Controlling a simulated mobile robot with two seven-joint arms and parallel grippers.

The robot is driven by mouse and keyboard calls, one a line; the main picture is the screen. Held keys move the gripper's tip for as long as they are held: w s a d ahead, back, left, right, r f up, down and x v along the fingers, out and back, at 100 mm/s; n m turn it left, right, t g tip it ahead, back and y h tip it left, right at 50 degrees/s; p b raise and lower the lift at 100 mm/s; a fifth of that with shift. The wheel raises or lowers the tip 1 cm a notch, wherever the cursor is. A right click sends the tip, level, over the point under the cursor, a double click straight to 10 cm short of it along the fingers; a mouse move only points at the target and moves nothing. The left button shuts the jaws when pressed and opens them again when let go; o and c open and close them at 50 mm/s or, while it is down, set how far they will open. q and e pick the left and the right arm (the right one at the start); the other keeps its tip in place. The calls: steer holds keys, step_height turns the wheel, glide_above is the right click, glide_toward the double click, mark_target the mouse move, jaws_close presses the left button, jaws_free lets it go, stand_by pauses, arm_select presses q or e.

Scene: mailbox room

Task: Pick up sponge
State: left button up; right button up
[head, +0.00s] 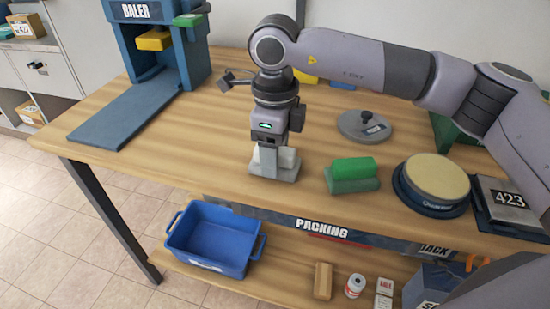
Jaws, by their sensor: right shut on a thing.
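My right gripper (273,160) points down over the middle of the table, near its front edge. It is shut on a small whitish thing (288,157), mostly hidden by the gripper; I cannot tell for sure whether this is the sponge. A grey flat piece (273,173) shows at the fingertips, close to the tabletop. A bright green block (353,168) lies on a darker green base just right of the gripper, apart from it. A round tan pad (437,176) sits in a dark blue dish further right. My left gripper is not in view.
A blue baler (190,60) with a yellow block (153,40) and a ramp stands at the back left. A grey disc with a knob (365,125) lies behind the green block. A 423 box (508,200) is at right. A blue bin (212,238) sits on the lower shelf.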

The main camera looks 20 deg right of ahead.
steer(key=shift+r, duration=0.1)
step_height(320, 180, up, 20)
steer(key=p, duration=0.2)
stand_by(0.3)
steer(key=o, duration=0.5)
steer(key=shift+c, duration=0.2)
steer(key=c, duration=0.3)
